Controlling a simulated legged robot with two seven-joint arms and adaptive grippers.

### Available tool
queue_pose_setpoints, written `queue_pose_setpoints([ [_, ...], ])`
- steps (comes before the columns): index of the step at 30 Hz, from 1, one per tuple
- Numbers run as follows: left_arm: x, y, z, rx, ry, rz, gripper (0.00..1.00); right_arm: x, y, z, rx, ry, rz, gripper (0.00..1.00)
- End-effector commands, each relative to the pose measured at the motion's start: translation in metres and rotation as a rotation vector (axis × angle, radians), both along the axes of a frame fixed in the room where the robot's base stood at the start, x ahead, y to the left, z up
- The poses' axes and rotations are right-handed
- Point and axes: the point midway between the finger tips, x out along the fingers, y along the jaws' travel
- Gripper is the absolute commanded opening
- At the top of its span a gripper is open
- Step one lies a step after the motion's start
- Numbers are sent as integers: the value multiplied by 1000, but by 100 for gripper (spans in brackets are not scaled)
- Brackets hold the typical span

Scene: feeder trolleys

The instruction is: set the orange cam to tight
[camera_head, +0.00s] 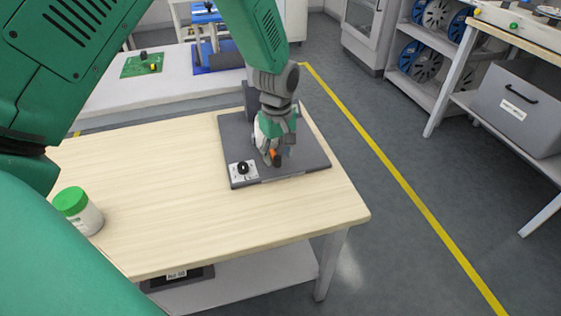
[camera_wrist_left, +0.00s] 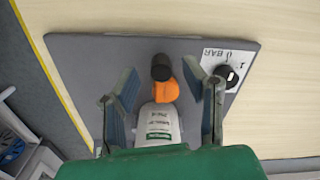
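The orange cam (camera_wrist_left: 167,91) sits on a dark grey plate (camera_wrist_left: 90,60), between the spread fingers of my left gripper (camera_wrist_left: 163,86) in the left wrist view. A dark cylindrical end (camera_wrist_left: 161,66) is joined to it, and a white body with a label (camera_wrist_left: 158,124) lies behind it. The fingers are open, with visible gaps on both sides of the cam. The scale for tight is not readable. My right gripper is not in view.
A white dial panel with a black knob (camera_head: 242,169) sits at the plate's near left corner. A green-lidded jar (camera_head: 78,211) stands on the wooden table (camera_head: 160,215) at left. A grey bin (camera_head: 520,108) is on a shelf at right. The table's middle is clear.

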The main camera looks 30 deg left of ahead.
Motion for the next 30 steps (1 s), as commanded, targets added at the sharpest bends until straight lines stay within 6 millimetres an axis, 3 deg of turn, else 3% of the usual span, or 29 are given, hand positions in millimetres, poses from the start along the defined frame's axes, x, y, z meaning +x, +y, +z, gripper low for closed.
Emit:
queue_pose_setpoints([
  [6,0,-5,-20,5,0,0,39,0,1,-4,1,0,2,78],
  [16,0,-8,-21,9,-1,-2,39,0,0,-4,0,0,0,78],
  [19,1,-5,-22,6,-2,0,4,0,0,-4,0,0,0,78],
  [20,1,-4,-22,5,-2,0,0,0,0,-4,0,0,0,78],
  [30,4,-1,-23,7,-7,1,0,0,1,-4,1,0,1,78],
])
